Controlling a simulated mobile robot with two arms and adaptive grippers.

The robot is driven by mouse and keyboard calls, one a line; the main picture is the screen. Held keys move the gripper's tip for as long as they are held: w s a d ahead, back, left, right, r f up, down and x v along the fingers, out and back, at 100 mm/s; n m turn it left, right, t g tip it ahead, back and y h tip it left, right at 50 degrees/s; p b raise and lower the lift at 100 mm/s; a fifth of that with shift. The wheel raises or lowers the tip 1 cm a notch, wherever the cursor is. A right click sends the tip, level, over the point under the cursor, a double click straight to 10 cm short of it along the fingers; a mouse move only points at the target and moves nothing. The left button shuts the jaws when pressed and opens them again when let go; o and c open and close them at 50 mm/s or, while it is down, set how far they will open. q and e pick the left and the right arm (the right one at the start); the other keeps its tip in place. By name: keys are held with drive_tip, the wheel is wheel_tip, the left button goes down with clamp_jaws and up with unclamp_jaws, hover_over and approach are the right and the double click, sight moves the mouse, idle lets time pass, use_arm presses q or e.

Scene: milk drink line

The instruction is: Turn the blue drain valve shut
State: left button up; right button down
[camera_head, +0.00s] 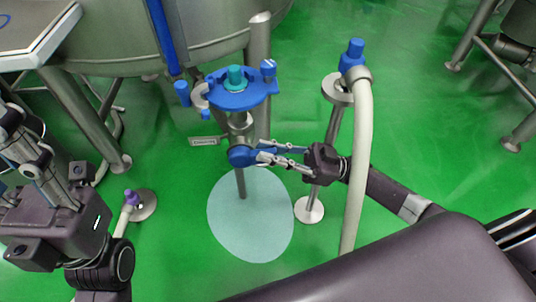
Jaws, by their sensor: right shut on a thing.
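The blue drain valve (240,156) sits on a grey pipe under the tank, in the middle of the head view. Its blue lever (291,150) points right, roughly level. My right gripper (265,154) comes in from the right, with its fingers shut on the lever. The fingers hide part of the lever. My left gripper (30,152) is at the left edge, far from the valve, with its fingers pointing up. Whether its fingers are open or shut is unclear.
Above the valve is a blue plate (236,101) with a teal knob. A white hose (357,170) hangs from a stand (330,145) on the right. A pale blue round patch (250,225) lies on the green floor below. A steel tank (110,40) stands behind.

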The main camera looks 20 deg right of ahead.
drive_tip(key=shift+d+f+y+b, duration=0.1)
drive_tip(key=shift+f+y+b, duration=0.4)
drive_tip(key=shift+b, duration=0.35)
drive_tip(key=shift+r, duration=0.1)
drive_tip(key=c, duration=1.9)
unclamp_jaws()
drive_tip(key=shift+d, duration=0.1)
drive_tip(key=v, duration=1.2)
drive_tip(key=shift+s, duration=0.1)
